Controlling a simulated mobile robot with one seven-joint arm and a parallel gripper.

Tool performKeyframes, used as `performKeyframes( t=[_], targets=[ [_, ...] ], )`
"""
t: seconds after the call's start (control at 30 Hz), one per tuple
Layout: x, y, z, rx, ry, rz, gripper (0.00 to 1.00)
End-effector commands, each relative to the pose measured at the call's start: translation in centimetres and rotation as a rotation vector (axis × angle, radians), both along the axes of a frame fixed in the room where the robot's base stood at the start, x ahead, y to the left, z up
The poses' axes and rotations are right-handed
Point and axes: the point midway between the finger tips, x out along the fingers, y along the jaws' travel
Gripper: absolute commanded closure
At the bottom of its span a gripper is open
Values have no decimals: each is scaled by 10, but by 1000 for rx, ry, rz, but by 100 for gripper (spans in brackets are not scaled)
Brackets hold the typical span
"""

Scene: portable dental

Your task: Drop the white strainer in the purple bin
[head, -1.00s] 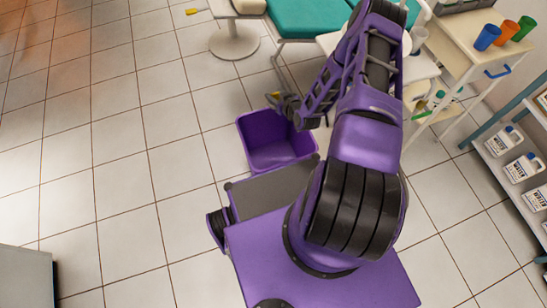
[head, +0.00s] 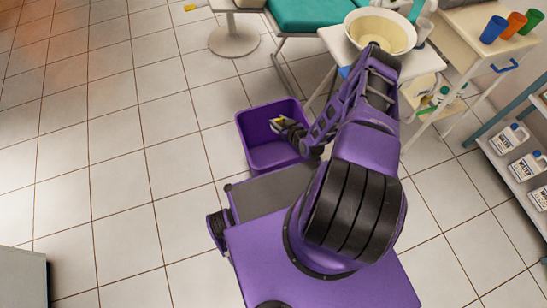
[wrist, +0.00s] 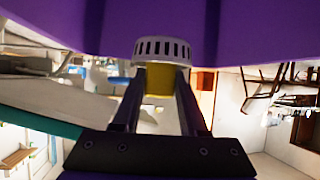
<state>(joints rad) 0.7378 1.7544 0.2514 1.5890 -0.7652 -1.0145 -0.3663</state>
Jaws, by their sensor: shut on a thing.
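The purple bin (head: 258,152) stands on the floor in the head view, its top open. My gripper (head: 279,124) is over the bin's opening, near its right side. In the wrist view the white strainer (wrist: 162,48), a round slotted cap with a yellow part below it, sits at the tips of my gripper (wrist: 158,82). The fingers are shut on it. A purple surface of the bin (wrist: 70,22) fills the top of the wrist view, just beyond the strainer.
A cream basin (head: 380,30) stands on a white stand right of the bin. A cart (head: 465,35) carries blue, orange and green cups. Shelves with white jugs (head: 510,138) line the right. A teal chair (head: 305,15) is behind. Tiled floor at left is clear.

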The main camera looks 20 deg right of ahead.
Motion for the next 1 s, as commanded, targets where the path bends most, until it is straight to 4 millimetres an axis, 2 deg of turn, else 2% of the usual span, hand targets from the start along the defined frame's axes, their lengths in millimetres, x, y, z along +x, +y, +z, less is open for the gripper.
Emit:
performKeyframes(
  t=[0.07,0.33,0.37,0.53,1.0],
  targets=[
    [0,0,-6,0,-1,0,100],
    [0,0,-6,0,0,0,100],
    [0,0,-6,0,0,0,53],
    [0,0,-6,0,0,0,23],
    [3,-1,-3,-1,0,0,23]
  ],
)
